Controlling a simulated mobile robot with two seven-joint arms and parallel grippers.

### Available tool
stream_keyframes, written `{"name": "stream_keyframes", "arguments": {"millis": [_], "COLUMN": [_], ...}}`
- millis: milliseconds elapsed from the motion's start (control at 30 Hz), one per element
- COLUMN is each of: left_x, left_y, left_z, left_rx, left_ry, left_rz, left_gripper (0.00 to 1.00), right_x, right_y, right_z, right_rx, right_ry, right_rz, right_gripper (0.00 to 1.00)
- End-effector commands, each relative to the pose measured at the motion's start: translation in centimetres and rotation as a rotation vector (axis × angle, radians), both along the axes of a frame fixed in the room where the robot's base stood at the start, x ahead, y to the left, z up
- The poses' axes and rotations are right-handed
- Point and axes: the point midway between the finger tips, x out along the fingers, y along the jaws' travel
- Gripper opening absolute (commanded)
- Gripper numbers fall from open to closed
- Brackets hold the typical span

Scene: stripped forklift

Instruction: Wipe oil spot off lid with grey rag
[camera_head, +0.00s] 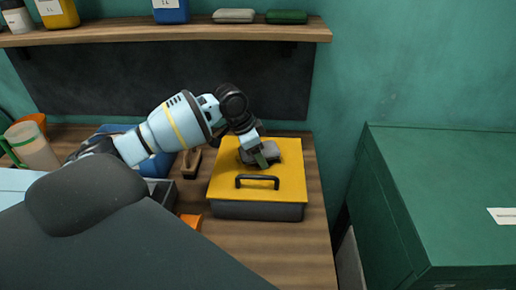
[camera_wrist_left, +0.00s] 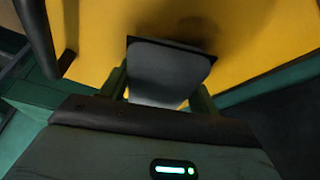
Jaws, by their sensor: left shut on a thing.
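The yellow lid (camera_head: 228,182) tops a grey box (camera_head: 255,210) on the wooden bench, with a black handle (camera_head: 257,182) near its front edge. My left gripper (camera_head: 262,158) is over the lid behind the handle, shut on a grey rag (camera_head: 248,156). The rag is at the lid's surface; whether it presses on it I cannot tell. In the left wrist view the grey rag (camera_wrist_left: 165,72) sits between the fingers over the yellow lid (camera_wrist_left: 100,40). A dark patch beside the rag there may be shadow or oil; I cannot tell. My right gripper is not in view.
A shelf (camera_head: 180,34) with bottles and folded cloths runs above the bench. A blue bin (camera_head: 118,130), a wooden-handled tool (camera_head: 191,163) and a measuring jug (camera_head: 33,148) stand left of the box. A green cabinet (camera_head: 440,200) stands right. Bare bench (camera_head: 285,250) lies in front.

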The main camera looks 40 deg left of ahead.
Motion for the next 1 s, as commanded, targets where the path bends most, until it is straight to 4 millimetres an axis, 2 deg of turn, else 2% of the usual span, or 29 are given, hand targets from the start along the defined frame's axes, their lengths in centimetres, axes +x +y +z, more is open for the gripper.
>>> {"name": "stream_keyframes", "arguments": {"millis": [200,467,1000], "left_x": [-1.0,-1.2,-4.1], "left_y": [-0.6,-0.8,-2.5], "left_z": [0.0,0.0,-0.1], "left_rx": [0.001,0.001,0.000], "left_ry": [0.001,0.001,0.001], "left_rz": [0.000,0.000,0.001], "left_gripper": [0.35,0.35,0.35], "right_x": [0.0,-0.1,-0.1], "right_y": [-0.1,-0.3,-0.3], "right_z": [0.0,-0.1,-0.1], "right_rx": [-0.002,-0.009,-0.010], "right_ry": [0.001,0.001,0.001], "right_rz": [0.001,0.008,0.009], "right_gripper": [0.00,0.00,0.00]}}
